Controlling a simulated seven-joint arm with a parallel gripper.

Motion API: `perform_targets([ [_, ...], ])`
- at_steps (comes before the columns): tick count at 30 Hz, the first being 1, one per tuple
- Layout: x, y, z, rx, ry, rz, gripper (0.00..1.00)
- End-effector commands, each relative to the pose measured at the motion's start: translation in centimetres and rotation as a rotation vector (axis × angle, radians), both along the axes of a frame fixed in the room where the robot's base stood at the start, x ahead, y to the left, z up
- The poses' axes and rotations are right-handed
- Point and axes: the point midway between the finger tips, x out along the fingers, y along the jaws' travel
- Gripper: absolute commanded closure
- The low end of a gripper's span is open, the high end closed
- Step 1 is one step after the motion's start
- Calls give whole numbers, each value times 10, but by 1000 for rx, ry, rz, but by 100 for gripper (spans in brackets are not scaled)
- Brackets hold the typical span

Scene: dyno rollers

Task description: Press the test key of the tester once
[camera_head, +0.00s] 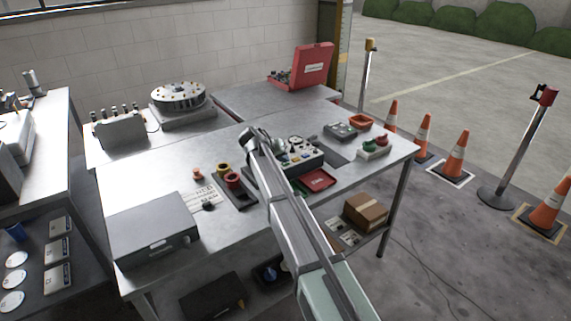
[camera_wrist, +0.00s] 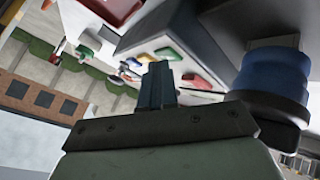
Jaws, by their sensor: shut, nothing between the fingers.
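The tester (camera_head: 308,161) appears to be the grey box with dials and knobs in the middle of the bench, partly hidden behind my arm in the head view. In the wrist view a light panel with coloured keys (camera_wrist: 167,53) lies just beyond my fingers; red, yellow and green ones show. I cannot tell which is the test key. My gripper (camera_wrist: 158,72) has its fingers together and empty, pointing toward this panel. In the picture the fingertips overlap the panel's near edge; contact cannot be told. In the head view my arm hides the fingers.
A blue ribbed cylinder (camera_wrist: 273,75) stands close to the right of my gripper. A red tray (camera_head: 318,181) lies in front of the tester. A dark holder with red and yellow rings (camera_head: 232,181) is left of my arm. A grey case (camera_head: 152,226) fills the bench's front left.

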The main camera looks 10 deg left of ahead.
Motion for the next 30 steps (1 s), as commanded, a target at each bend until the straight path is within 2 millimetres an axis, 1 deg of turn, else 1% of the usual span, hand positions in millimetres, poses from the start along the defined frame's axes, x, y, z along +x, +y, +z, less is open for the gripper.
perform_targets([
  [5, 0, 0, 2, 0, 1, -1, 100],
  [15, 0, 0, 16, 0, 1, -1, 100],
  [25, 0, 0, 16, 0, 1, -1, 100],
  [30, 0, 0, 22, 0, 0, 0, 100],
])
